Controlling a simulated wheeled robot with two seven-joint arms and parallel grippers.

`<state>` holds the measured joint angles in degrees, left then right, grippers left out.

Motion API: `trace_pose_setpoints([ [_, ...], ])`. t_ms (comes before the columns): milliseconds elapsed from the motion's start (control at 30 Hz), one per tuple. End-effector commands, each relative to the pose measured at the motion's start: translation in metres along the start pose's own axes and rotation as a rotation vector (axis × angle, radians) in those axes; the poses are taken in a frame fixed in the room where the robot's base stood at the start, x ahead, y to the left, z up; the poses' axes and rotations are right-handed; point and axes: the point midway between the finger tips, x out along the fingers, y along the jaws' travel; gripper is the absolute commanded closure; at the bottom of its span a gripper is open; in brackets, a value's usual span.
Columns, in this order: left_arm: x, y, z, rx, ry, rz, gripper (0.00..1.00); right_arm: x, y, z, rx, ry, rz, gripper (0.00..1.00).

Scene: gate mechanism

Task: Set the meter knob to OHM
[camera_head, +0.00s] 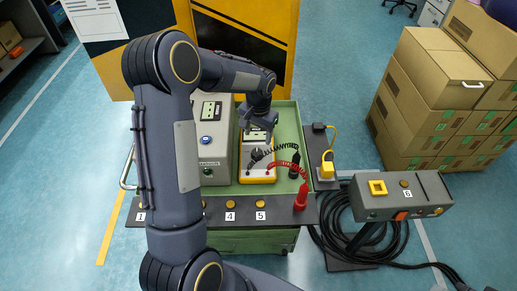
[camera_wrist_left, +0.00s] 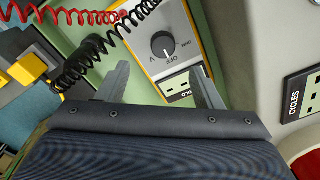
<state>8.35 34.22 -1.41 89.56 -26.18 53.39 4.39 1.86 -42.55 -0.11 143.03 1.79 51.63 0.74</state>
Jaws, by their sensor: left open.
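The yellow-edged meter (camera_head: 259,174) sits in the green tray, with its lower face showing in the head view. In the left wrist view, its round dark knob (camera_wrist_left: 162,45) has a white mark that appears to point toward OFF. My left gripper (camera_head: 258,128) is above the meter's upper part. In the left wrist view, the left gripper (camera_wrist_left: 160,68) is open, its fingers apart with the knob showing beyond and between the tips, not gripped. My right gripper is not in view.
Black and red coiled leads run from the meter to a black probe (camera_head: 294,165) and a red probe (camera_head: 301,197). A grey box (camera_head: 213,150) stands close left of the meter. A yellow plug (camera_head: 326,171) and a grey control box (camera_head: 400,197) are at the right.

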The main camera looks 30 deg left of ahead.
Motion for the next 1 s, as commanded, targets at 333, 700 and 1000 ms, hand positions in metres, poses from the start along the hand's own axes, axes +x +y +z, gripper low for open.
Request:
trace_pose_setpoints([
  [333,0.050,-0.003,-0.012,0.021,-0.037,-0.026,0.40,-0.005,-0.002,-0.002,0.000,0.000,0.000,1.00],
  [700,0.101,-0.004,-0.011,0.021,-0.034,-0.026,0.40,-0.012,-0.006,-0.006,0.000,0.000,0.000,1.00],
  [1000,0.107,-0.004,-0.011,0.020,-0.031,-0.026,0.40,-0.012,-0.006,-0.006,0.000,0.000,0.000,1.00],
])
